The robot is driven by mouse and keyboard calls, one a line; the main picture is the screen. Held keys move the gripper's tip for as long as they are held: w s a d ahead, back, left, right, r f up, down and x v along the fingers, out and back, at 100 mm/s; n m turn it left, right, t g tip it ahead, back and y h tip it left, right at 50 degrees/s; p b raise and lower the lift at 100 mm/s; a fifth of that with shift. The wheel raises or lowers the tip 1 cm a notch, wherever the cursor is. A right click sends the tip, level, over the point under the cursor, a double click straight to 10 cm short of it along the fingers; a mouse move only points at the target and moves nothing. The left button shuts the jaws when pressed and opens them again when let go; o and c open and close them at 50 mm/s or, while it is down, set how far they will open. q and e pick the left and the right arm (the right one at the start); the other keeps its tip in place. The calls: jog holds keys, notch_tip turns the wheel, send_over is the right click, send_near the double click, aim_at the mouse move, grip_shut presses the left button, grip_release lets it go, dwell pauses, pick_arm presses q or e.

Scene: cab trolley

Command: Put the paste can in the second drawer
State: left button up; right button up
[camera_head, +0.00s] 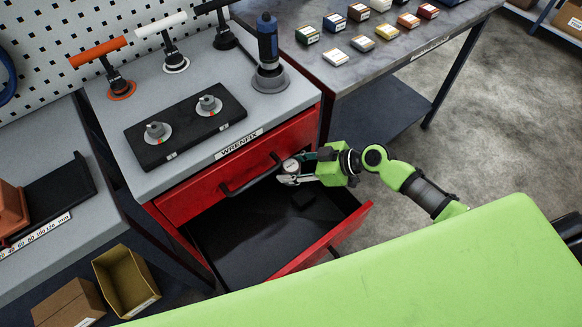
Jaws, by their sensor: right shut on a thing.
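The paste can (291,166), small with a pale round top, is in the jaws of my right gripper (290,176). The gripper is shut on it and reaches in from the right, above the back right part of the open second drawer (238,248). The can looks upright and above the drawer floor; its lower side is hidden by the fingers. The drawer is red outside with a dark inside. A small dark square patch lies under the gripper; I cannot tell if it is a shadow. My left gripper is not in view.
The closed top drawer (190,201) has a black handle (250,178) close to the gripper. On the trolley top stand a black tray (184,125) with two knobs and a blue tool (267,45). An open cardboard box (126,282) stands at lower left.

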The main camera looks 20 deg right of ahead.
jog(key=shift+f+b, duration=0.35)
jog(key=shift+b, duration=0.05)
jog(key=shift+d, duration=0.15)
jog(key=o, duration=1.4)
jog(key=shift+s, duration=0.1)
jog(key=shift+r+p, duration=0.5)
jog(key=shift+p, duration=0.15)
jog(key=p+v, duration=0.2)
jog(key=v, duration=1)
jog(key=shift+r, duration=0.2)
